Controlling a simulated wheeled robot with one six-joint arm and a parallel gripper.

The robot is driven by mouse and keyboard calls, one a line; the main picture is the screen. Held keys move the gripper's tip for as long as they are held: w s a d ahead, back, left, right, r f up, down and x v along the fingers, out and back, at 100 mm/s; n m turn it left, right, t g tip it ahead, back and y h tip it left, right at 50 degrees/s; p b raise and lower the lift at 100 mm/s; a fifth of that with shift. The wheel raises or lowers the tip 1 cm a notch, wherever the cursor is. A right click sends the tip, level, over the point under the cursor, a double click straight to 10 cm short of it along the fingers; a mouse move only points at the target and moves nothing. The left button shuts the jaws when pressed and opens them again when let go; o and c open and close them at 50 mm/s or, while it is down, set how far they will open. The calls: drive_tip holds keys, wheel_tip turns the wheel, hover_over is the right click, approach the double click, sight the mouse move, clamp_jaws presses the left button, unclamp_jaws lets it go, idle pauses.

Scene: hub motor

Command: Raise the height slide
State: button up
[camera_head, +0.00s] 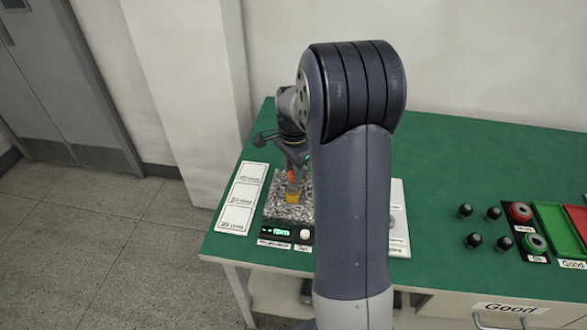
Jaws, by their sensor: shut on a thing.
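My arm fills the middle of the view and hides much of the measuring station. My gripper (291,164) is small and partly hidden behind it, low over the speckled granite plate (275,208). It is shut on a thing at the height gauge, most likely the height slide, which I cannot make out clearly. How high the slide stands above the plate cannot be told. A green-lit display (276,232) and a pale button (305,234) are at the plate's front.
White labelled cards (241,197) lie left of the plate on the green table (450,170). A white panel (399,218) is partly hidden right of my arm. Several black pegs (473,241), red (521,212) and green (534,243) round parts, and a green tray (558,230) stand at right.

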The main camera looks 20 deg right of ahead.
clamp_jaws()
drive_tip(key=shift+r+p, duration=1)
drive_tip(key=shift+r, duration=0.6)
drive_tip(key=shift+f, duration=0.1)
drive_tip(key=o, duration=0.9)
unclamp_jaws()
drive_tip(key=shift+c, duration=0.2)
wheel_tip(320, 180, up, 11)
